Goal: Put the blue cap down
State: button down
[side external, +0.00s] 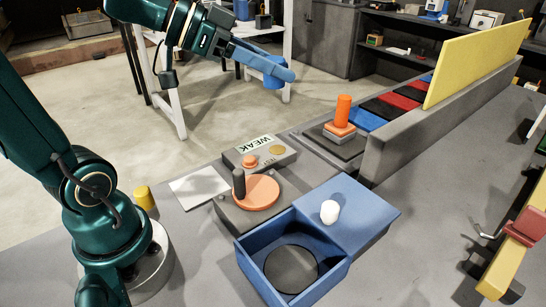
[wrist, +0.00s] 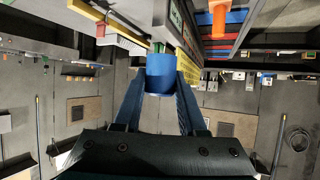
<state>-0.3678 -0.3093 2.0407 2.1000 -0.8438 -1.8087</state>
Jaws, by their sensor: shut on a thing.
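The blue cap (side external: 273,83) is held in the air by my gripper (side external: 281,72), high above and beyond the work table in the side view. In the wrist view the blue cap (wrist: 160,75) is a short blue cylinder between the tips of my two blue fingers (wrist: 160,88). The fingers are shut on it. Nothing else touches the cap. Its far side is hidden.
A blue box (side external: 342,268) with an open compartment and a white-knobbed lid (side external: 345,212) stands at the front. Beside it are an orange disc (side external: 262,194), a WEAK panel (side external: 246,160), a white sheet (side external: 199,187) and a yellow cylinder (side external: 145,197). An orange cylinder (side external: 343,108) stands before the yellow-walled conveyor.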

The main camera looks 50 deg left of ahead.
jog(key=shift+s+r+n+y, duration=0.3)
jog(key=shift+r, duration=0.1)
jog(key=shift+a+f+n+t+y, duration=0.2)
jog(key=shift+a+n+t+y, duration=0.1)
jog(key=shift+a+n+y, duration=0.3)
jog(key=s+d+f+m+g+h, duration=0.4)
jog(key=d+f+m+g+h, duration=0.15)
jog(key=m+h, duration=0.2)
jog(key=m+g, duration=0.2)
jog(key=m, duration=0.1)
send_over(291, 268)
jog(key=shift+f, duration=8.05)
jog(key=shift+f, duration=0.25)
jog(key=shift+f, duration=0.3)
